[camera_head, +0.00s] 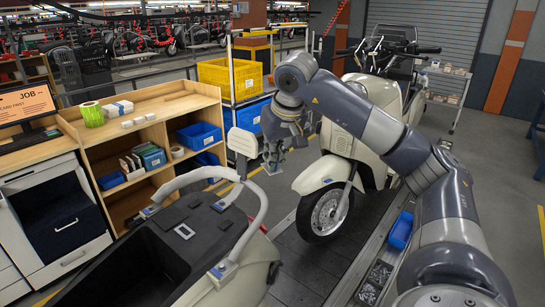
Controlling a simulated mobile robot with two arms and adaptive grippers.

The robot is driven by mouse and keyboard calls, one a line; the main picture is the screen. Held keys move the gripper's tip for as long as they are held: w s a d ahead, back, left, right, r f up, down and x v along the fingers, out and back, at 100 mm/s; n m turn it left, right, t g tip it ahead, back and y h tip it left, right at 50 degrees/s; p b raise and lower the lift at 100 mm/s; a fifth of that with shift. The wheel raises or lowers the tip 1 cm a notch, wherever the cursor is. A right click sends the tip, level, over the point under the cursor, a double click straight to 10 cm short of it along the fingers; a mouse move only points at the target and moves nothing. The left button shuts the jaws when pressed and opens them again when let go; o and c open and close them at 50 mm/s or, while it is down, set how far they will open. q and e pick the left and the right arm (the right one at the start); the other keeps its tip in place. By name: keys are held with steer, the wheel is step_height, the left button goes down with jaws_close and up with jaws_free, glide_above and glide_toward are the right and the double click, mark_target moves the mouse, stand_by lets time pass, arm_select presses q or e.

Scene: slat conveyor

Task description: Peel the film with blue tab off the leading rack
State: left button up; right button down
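The nearest scooter (190,275) stands at the lower left, with a pale rack rail (262,205) curving around its dark seat area. Small blue patches show at the rail's feet, one near the lower right foot (218,271) and one near the left foot (149,211). I cannot tell which one is the film's tab, and the clear film itself cannot be made out. My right gripper (273,163) hangs above and behind the rail, pointing down, apart from the rail. Its fingers are too small and dark to tell whether they are open. My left gripper is not in view.
A second cream scooter (340,165) stands behind on the conveyor (320,265). A wooden shelf bench (150,105) with blue bins is at the left. A yellow crate (230,78) stands behind my gripper. A blue bin (401,230) lies beside the conveyor near my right arm.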

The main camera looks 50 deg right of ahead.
steer(key=d+v, duration=0.1)
steer(key=v, duration=0.7)
steer(key=shift+s+a, duration=0.4)
steer(key=shift+a, duration=0.05)
steer(key=shift+f, duration=0.1)
steer(key=shift+s+r, duration=0.15)
steer(key=shift+r, duration=0.1)
steer(key=shift+a, duration=0.1)
